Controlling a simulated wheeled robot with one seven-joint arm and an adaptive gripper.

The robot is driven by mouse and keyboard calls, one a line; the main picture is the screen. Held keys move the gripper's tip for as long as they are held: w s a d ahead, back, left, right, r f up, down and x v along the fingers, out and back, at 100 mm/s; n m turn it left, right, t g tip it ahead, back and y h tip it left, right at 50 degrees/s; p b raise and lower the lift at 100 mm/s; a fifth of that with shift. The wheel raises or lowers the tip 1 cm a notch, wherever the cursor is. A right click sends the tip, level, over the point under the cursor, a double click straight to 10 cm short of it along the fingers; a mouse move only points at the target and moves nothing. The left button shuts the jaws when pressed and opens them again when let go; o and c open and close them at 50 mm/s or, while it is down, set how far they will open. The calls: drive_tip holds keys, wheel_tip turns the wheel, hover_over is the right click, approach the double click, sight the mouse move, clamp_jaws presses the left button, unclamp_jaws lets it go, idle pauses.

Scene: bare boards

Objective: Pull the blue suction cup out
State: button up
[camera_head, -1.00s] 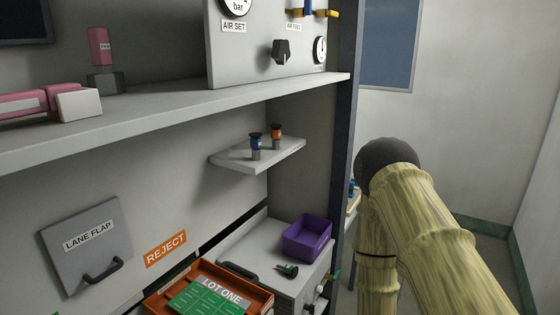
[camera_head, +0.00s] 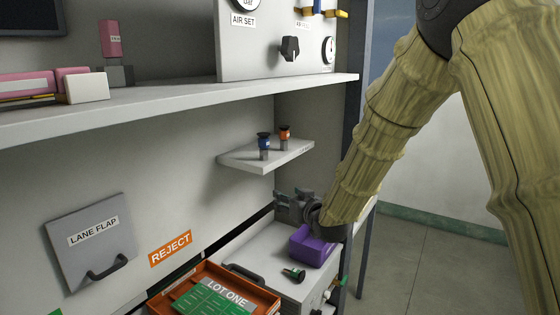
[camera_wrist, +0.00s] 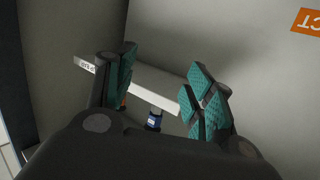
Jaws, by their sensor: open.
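The blue suction cup (camera_head: 264,141) stands upright on a grey peg on the small wall shelf (camera_head: 248,159). An orange suction cup (camera_head: 285,133) stands on its own peg behind it to the right. My gripper (camera_head: 283,197) is below the shelf, above the purple bin, apart from both cups. In the wrist view my gripper (camera_wrist: 158,95) is open with teal pads, and the blue cup (camera_wrist: 154,121) shows between the fingers, farther off. A bit of the orange cup (camera_wrist: 124,101) shows there by the left finger, mostly hidden.
A purple bin (camera_head: 326,248) and a green-and-black part (camera_head: 294,274) are on the cabinet top under the shelf. An orange tray (camera_head: 262,293) labelled LOT ONE is at the front. A long shelf (camera_head: 180,98) runs above. Air is free in front of the small shelf.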

drive_tip(key=n+t+y, duration=0.1)
drive_tip(key=t+y, duration=0.1)
approach(266, 143)
drive_tip(key=f, duration=0.1)
drive_tip(key=p+x, duration=0.1)
drive_tip(key=x, duration=0.3)
drive_tip(key=p+x, duration=0.1)
drive_tip(key=x, duration=0.2)
drive_tip(key=p+x, duration=0.1)
drive_tip(key=x, duration=0.3)
drive_tip(key=shift+w+a+f, duration=0.1)
drive_tip(key=shift+w+f, duration=0.2)
drive_tip(key=c, duration=1.1)
drive_tip(key=shift+r+p, duration=0.35)
drive_tip(key=shift+r, duration=0.4)
drive_tip(key=shift+c, duration=0.2)
drive_tip(key=shift+r+p, duration=1.1)
drive_tip(key=shift+r, duration=1.95)
